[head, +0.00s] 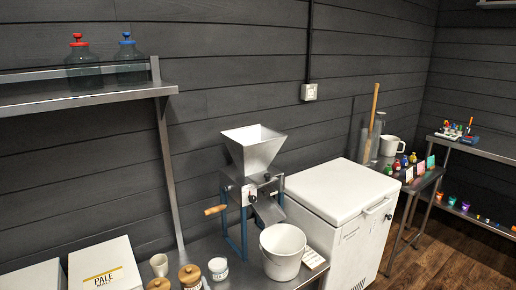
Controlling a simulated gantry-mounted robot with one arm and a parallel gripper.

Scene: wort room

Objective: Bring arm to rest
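Neither my arm nor my gripper shows in the head view, so I cannot see how the arm stands or whether the gripper holds anything. The head view looks over a grain mill (240,196) with a metal hopper (254,150) and a wooden crank handle (215,210). A white bucket (282,252) stands at its chute.
A white chest freezer (345,190) with a shut lid stands right of the mill. Two glass jugs, red-capped (83,68) and blue-capped (130,64), stand on a wall shelf (90,98). A "PALE" box (104,266) is at lower left. Wooden floor (440,258) is bare at right.

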